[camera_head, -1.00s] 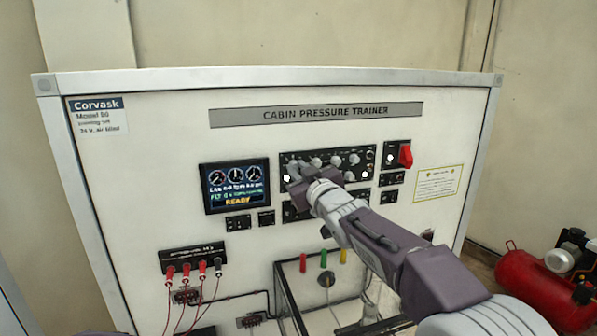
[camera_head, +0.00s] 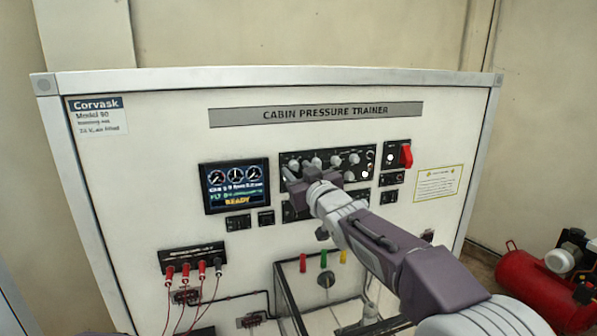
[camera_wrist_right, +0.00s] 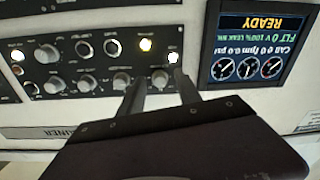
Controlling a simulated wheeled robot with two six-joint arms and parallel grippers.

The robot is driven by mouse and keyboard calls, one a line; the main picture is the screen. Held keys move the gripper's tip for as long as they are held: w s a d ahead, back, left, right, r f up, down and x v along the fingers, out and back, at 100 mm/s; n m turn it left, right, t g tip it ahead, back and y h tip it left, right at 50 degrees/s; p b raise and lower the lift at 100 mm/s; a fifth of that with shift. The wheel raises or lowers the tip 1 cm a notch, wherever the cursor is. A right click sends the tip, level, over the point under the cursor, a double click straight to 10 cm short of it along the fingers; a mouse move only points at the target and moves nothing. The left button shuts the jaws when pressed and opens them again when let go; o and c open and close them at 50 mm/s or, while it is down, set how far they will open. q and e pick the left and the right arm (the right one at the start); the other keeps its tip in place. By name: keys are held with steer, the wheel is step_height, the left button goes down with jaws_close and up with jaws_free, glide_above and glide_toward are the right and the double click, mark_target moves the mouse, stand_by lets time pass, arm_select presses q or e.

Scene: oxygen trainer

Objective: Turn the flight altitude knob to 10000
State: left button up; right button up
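The black control panel (camera_head: 326,153) on the trainer carries a row of grey knobs along its top. The leftmost knob in the head view, seen in the right wrist view as the rightmost knob (camera_wrist_right: 160,78), is at my right gripper. My right gripper (camera_wrist_right: 160,84) is open, its two dark fingers on either side of that knob with small gaps showing. Contact cannot be told. The knob's label and pointer are too small to read. The display (camera_head: 235,186) shows gauges, an FLT line that reads 0 in the wrist view, and READY. My left gripper is out of view.
A red switch handle (camera_head: 406,156) is right of the panel. Red and black plugs with cables (camera_head: 194,268) hang at lower left. Coloured pieces (camera_head: 323,258) stand below, near my right arm. A red compressor tank (camera_head: 540,290) is on the floor at right.

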steer(key=b+v, duration=0.3)
steer(key=v, duration=0.6)
steer(key=shift+b, duration=0.35)
steer(key=shift+w, duration=0.1)
steer(key=shift+f, duration=0.1)
